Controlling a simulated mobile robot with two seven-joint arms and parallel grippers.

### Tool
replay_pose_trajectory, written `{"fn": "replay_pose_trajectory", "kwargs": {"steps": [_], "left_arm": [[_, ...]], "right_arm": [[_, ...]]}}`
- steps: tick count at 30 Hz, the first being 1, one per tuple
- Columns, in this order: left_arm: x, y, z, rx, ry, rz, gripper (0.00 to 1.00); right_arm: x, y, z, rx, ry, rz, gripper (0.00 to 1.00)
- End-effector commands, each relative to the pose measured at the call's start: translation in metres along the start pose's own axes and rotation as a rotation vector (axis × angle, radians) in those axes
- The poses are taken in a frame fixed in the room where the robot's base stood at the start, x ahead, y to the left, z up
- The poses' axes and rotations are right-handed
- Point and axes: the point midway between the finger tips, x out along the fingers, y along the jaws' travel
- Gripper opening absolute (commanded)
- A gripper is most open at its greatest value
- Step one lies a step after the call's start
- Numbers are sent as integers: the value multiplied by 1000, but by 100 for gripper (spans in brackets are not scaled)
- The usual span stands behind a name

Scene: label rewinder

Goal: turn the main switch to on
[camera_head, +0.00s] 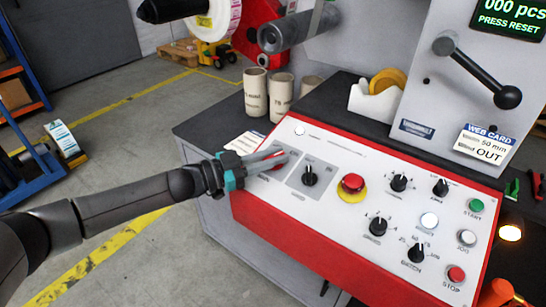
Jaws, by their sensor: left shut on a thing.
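The main switch (279,165) is at the left end of the white control panel (335,150). Only a little red of it shows, as my gripper covers most of it. My left gripper (282,157) reaches in from the left, its grey fingers lying over the panel and shut on the switch. The switch's exact angle is hidden by the fingers. My right gripper is not in view.
Right of the switch are a black selector knob (310,175) and a red emergency stop button (352,183). Several knobs and buttons fill the panel's right side. Cardboard cores (256,92) stand behind it. A black crank handle (478,70) is on the upright housing.

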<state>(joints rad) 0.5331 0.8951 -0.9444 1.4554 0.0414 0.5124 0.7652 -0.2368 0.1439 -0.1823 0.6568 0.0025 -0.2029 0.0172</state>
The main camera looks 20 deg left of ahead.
Motion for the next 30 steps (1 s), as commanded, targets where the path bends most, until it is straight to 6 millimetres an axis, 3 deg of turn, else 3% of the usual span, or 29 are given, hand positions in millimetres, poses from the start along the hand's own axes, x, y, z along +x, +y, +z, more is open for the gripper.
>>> {"fn": "replay_pose_trajectory", "kwargs": {"steps": [11,12,20,30], "left_arm": [[2,0,-4,6,8,5,0],[2,0,-4,6,8,5,18],[1,0,-2,4,4,5,46],[-5,0,0,2,0,4,46]], "right_arm": [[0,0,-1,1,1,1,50],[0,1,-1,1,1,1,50],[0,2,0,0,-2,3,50],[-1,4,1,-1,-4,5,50]]}}
